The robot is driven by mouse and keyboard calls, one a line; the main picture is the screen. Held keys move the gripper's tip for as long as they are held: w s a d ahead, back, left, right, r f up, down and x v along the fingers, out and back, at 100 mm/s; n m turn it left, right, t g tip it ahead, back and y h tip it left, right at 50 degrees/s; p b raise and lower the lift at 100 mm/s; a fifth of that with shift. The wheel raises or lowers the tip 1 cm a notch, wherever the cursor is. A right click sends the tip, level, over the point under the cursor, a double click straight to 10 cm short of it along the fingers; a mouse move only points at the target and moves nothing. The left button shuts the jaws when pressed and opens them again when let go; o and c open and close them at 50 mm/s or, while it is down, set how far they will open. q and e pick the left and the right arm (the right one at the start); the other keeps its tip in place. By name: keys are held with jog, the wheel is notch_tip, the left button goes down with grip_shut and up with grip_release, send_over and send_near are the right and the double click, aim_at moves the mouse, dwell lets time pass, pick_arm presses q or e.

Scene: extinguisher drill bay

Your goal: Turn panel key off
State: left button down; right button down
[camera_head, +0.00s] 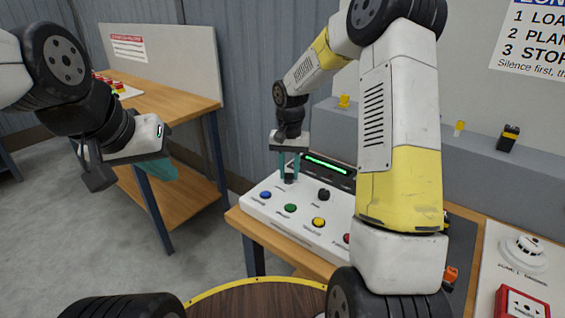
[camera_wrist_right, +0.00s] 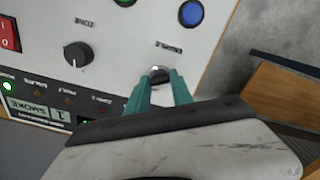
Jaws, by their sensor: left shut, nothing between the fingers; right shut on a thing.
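The white control panel (camera_head: 268,207) lies on the wooden table, with a row of coloured buttons, a black knob (camera_head: 323,194) and a green-lit strip. My right gripper (camera_head: 289,178) points down at the panel's far left part. In the right wrist view, its teal fingers (camera_wrist_right: 160,84) are shut on a small dark and silver panel key (camera_wrist_right: 159,73). The fingers hide most of the key, so I cannot read its angle. My left gripper (camera_head: 160,176) is shut and empty, in the air at the left, away from the panel.
A blue button (camera_wrist_right: 191,13) is close to the key, and the black zone knob (camera_wrist_right: 77,55) is to its left in the right wrist view. My right arm covers part of the panel in the head view. A second wooden bench (camera_head: 165,98) stands behind, at the left.

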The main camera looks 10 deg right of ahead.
jog(key=shift+n, duration=0.3)
jog(key=n, duration=0.5)
jog(key=shift+n, duration=0.3)
jog(key=n, duration=0.5)
jog(key=shift+n, duration=0.3)
jog(key=c, duration=1.1)
grip_release()
